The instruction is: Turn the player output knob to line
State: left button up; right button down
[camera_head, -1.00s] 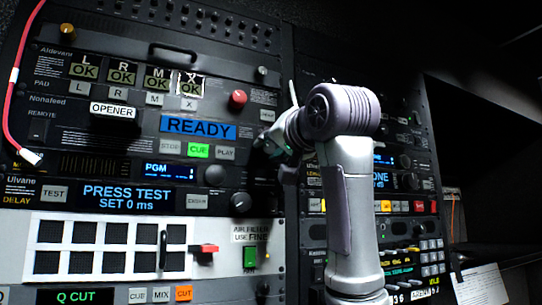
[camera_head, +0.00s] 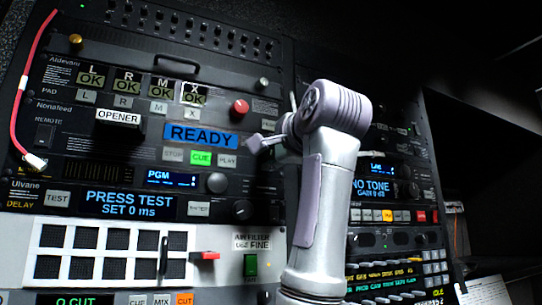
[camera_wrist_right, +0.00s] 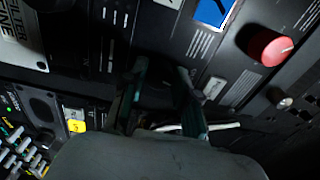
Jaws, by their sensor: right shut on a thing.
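My right gripper (camera_head: 256,143) is at the right end of the player panel, just right of the blue READY display (camera_head: 201,134) and below the red knob (camera_head: 239,109). In the right wrist view, its two dark fingers (camera_wrist_right: 160,98) stand on either side of a small dark thing against the panel. This appears to be the player output knob, shut between them. The fingers and shadow hide most of it, so its pointer and markings cannot be read. The red knob also shows in the right wrist view (camera_wrist_right: 270,47). My left gripper is not in view.
The STOP, lit CUE (camera_head: 201,158) and PLAY buttons sit left of the gripper. Below are a grey knob (camera_head: 217,183), a black knob (camera_head: 241,210) and a green switch (camera_head: 250,265). The right rack (camera_head: 400,190) stands behind my arm.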

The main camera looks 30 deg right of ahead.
jog(key=m, duration=0.3)
jog(key=shift+m+p, duration=0.3)
jog(key=shift+p, duration=0.05)
jog(key=shift+m+p, duration=0.4)
jog(key=shift+m, duration=1.1)
jog(key=shift+w, duration=0.1)
jog(key=shift+f, duration=0.1)
jog(key=c, duration=0.9)
grip_release()
jog(key=shift+o, duration=0.2)
jog(key=shift+s, duration=0.2)
jog(key=s+a, duration=0.1)
jog(key=s, duration=1)
jog(key=shift+s, duration=0.35)
